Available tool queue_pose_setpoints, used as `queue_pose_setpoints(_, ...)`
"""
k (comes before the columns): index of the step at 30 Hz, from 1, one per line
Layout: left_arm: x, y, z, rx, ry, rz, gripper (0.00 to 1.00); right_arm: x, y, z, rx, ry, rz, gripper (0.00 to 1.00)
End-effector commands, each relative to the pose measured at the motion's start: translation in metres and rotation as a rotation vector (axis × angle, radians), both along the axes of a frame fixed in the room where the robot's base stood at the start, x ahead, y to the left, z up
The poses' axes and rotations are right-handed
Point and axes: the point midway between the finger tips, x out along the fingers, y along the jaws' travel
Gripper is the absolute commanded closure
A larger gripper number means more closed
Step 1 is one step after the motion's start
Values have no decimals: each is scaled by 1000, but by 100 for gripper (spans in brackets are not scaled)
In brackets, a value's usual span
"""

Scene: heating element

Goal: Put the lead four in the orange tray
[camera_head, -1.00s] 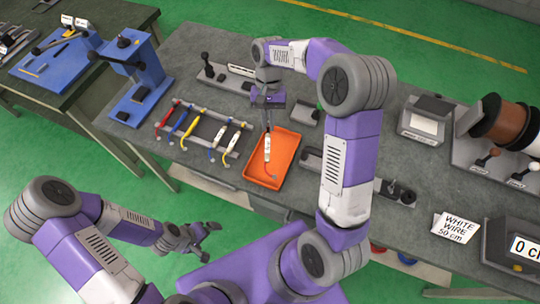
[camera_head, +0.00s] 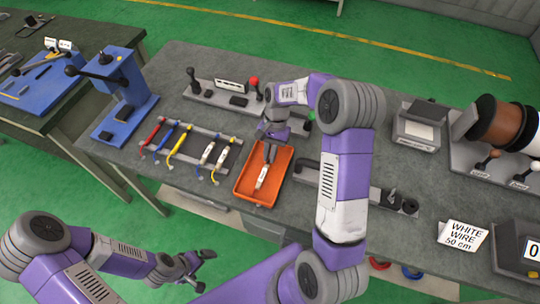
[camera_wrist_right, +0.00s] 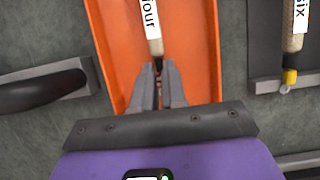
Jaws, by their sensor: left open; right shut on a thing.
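The lead four (camera_head: 262,177) is a whitish lead with a white tag; its lettering shows partly in the right wrist view (camera_wrist_right: 151,22). The orange tray (camera_head: 244,188) lies on the bench, and the lead is within its outline. My right gripper (camera_head: 270,152) is shut on the lead's dark end, low over the tray; the fingers (camera_wrist_right: 158,86) also show in the right wrist view. I cannot tell whether the lead touches the tray floor. My left gripper (camera_head: 200,264) is open and empty, away from the bench at the lower left.
A rack (camera_head: 231,153) left of the tray holds several coloured leads. A blue press (camera_head: 125,115) stands further left. A grey fixture (camera_head: 375,198) lies right of the tray, partly behind my right arm. A white wire sign (camera_head: 463,235) stands at the right.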

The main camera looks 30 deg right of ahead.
Motion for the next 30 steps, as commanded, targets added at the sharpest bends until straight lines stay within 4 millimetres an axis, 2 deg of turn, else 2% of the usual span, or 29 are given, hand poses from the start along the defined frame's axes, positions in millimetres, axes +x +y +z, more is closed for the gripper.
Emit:
queue_pose_setpoints(1, 0, 0, -2, 0, 0, 0, 0, 0, 0, -5, 0, 0, 0, 100)
queue_pose_setpoints(10, 0, 0, -2, 0, 0, 0, 0, 0, 0, -6, 0, -2, 1, 100)
queue_pose_setpoints(11, 0, 0, -1, 0, 0, 0, 0, 0, 0, -6, -1, -2, 1, 85)
queue_pose_setpoints(15, 0, 0, -1, 0, 0, 0, 0, 0, 0, -5, -1, -2, 1, 64)
queue_pose_setpoints(25, 0, 0, 0, 0, 0, 0, 0, 0, 0, -2, -1, -2, 1, 63)
queue_pose_setpoints(30, 0, 0, 6, 0, 0, 0, 0, 6, -6, 18, -1, -5, 1, 63)
